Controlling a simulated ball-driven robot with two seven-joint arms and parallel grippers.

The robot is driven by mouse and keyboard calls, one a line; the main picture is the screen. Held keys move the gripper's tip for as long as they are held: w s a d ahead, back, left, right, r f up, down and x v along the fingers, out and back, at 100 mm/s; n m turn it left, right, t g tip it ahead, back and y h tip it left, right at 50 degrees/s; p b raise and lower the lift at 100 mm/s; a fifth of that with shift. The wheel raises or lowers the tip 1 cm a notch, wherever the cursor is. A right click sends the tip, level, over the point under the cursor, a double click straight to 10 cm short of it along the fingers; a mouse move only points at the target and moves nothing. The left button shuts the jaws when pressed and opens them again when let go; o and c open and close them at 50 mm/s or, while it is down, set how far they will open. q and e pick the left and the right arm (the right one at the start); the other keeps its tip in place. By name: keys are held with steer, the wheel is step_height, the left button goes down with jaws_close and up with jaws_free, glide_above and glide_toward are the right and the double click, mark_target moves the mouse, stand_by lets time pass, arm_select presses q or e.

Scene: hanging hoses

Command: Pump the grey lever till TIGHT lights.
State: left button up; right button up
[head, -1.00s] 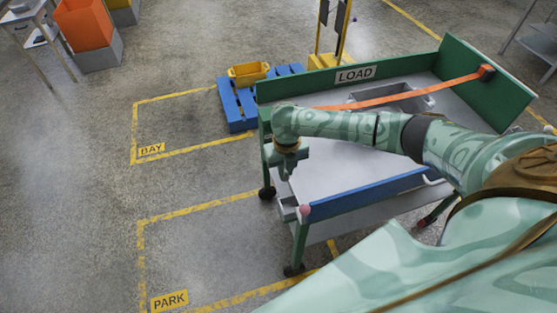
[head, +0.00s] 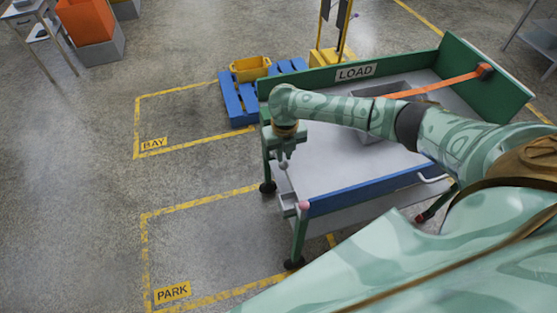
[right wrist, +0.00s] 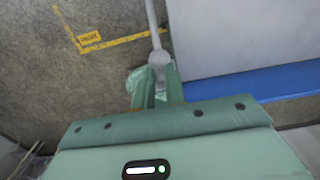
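The grey lever (right wrist: 154,25) shows in the right wrist view as a thin rod with a round knob at its near end. Its knob sits between the fingertips of my right gripper (right wrist: 160,70), which close in on both sides of it. In the head view my right gripper (head: 284,158) is over the near-left corner of the green cart, with the lever (head: 290,186) running down from it toward a small grey housing (head: 288,206). An orange strap (head: 440,84) crosses the cart, partly hidden by my arm. I see no lit TIGHT sign. My left gripper is out of view.
The cart's green back wall (head: 410,66) carries a LOAD label. A grey crate (head: 372,136) stands on the deck behind my arm. A blue rail (head: 370,188) edges the near side. A blue pallet (head: 238,103) with a yellow bin (head: 249,69) stands behind. The marked floor at left is clear.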

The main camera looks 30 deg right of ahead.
mark_target(285, 169)
steer(key=shift+f, duration=0.1)
steer(key=shift+s+a+f+b, duration=0.1)
steer(key=shift+s+f+b, duration=0.25)
steer(key=shift+f, duration=0.45)
steer(key=shift+s+a+f+b, duration=0.1)
steer(key=shift+s+f+b, duration=0.2)
steer(key=shift+f, duration=0.45)
steer(key=shift+s+f, duration=0.15)
steer(key=shift+f, duration=0.45)
steer(key=shift+s+a+f+b, duration=0.15)
steer(key=shift+f+b, duration=0.1)
steer(key=shift+f, duration=0.25)
steer(key=shift+s+d+f+b, duration=0.1)
steer(key=shift+f+b, duration=0.15)
steer(key=shift+f, duration=0.3)
steer(key=shift+s+a+f+b, duration=0.15)
steer(key=shift+f+b, duration=0.1)
steer(key=shift+f, duration=0.25)
steer(key=shift+d, duration=0.1)
